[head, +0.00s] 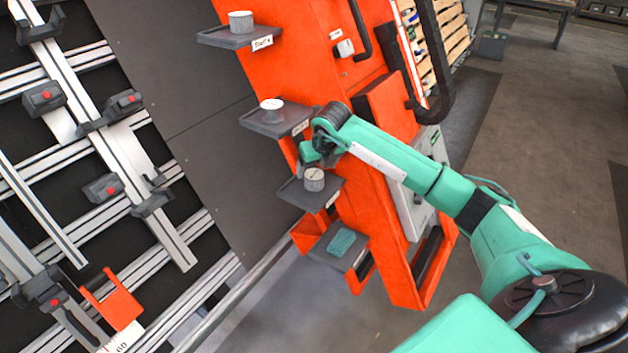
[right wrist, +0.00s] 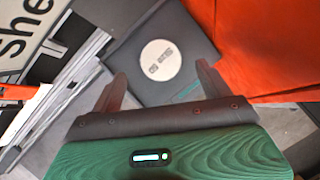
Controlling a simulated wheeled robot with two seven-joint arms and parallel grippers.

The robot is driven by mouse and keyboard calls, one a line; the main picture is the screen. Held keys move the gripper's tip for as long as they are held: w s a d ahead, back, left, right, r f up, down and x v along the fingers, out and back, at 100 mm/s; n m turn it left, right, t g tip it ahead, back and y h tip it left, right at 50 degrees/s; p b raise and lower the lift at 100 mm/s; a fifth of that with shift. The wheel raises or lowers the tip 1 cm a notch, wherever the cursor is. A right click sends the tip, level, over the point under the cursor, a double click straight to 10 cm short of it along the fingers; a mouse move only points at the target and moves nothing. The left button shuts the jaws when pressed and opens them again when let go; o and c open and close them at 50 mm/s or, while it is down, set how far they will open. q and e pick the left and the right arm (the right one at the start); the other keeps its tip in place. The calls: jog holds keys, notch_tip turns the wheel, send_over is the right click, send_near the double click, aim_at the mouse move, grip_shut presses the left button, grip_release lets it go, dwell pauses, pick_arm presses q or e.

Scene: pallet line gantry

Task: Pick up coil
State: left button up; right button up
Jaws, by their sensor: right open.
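A grey cylinder with a pale round top (head: 314,179) stands upright on the third small shelf down. A white spool-like piece (head: 271,110) stands on the shelf above it. I cannot tell for sure which is the coil. My right gripper (head: 306,160) is just above the third shelf's cylinder, fingers partly hidden by its own body. My left gripper is not in view.
The shelves stick out from an orange frame (head: 300,60). A grey cylinder (head: 241,21) stands on the top shelf. A teal block (head: 341,242) lies on the lowest shelf (head: 325,257). A rail rack with clamps (head: 103,187) stands at the left. Open floor lies at the right.

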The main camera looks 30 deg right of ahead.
aim_at(314, 174)
jog(key=shift+w+f, duration=0.25)
jog(key=shift+f, duration=0.3)
jog(key=x, duration=0.3)
jog(key=shift+w+d+f, duration=0.15)
jog(key=shift+f, duration=0.15)
jog(key=shift+w+f+p, duration=0.15)
jog(key=shift+f+p, duration=0.15)
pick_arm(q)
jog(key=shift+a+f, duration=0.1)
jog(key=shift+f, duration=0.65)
pick_arm(e)
jog(key=shift+c, duration=0.2)
jog(key=c, duration=1.1)
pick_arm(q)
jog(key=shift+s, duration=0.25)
pick_arm(e)
jog(key=shift+c, duration=0.6)
jog(key=shift+r, duration=0.1)
